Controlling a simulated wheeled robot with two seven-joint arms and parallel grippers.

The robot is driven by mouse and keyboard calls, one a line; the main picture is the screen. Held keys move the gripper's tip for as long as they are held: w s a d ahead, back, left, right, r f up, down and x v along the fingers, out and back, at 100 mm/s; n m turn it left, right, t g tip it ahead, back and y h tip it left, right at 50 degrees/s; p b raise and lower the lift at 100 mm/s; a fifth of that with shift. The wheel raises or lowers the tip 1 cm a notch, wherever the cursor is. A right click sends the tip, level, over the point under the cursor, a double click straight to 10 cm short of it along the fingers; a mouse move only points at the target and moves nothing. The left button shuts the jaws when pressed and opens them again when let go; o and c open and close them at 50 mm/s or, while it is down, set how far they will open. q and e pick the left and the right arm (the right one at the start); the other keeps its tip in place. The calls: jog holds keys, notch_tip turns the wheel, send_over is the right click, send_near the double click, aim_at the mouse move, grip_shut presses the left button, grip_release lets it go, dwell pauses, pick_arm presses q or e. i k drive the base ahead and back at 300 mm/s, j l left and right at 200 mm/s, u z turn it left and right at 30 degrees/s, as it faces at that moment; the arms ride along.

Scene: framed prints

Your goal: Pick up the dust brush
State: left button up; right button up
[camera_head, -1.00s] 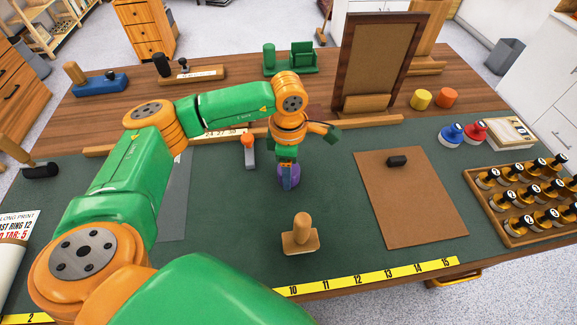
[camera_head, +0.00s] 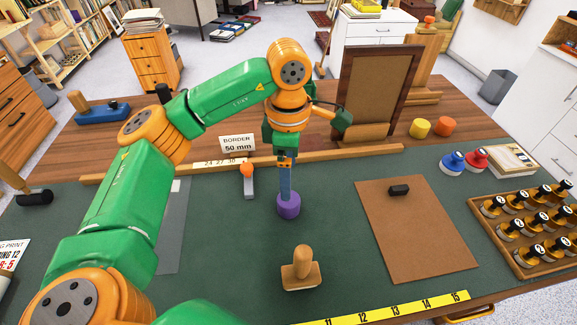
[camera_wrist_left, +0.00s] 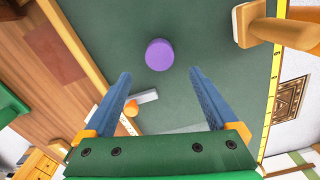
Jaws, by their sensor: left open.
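No bristles can be made out for certain, so I cannot tell which tool is the dust brush. A pale wooden block with an upright rounded handle (camera_head: 300,270) stands on the green mat near the front; it also shows at the top right of the left wrist view (camera_wrist_left: 262,28). A wooden-handled tool with a black head (camera_head: 36,198) lies at the far left. My left gripper (camera_head: 285,192) points down over a purple cylinder (camera_head: 288,207). In the left wrist view its blue fingers (camera_wrist_left: 160,76) are apart and empty, with the purple cylinder (camera_wrist_left: 160,54) beyond them.
An orange-tipped grey tool (camera_head: 248,178) lies left of the purple cylinder. A brown board (camera_head: 415,240) with a small black block is to the right, beside a tray of bottles (camera_head: 545,262). A wooden frame (camera_head: 375,90) stands behind. A yellow ruler (camera_head: 395,309) edges the front.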

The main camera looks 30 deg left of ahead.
aim_at(304, 273)
jog(key=k, duration=1.5)
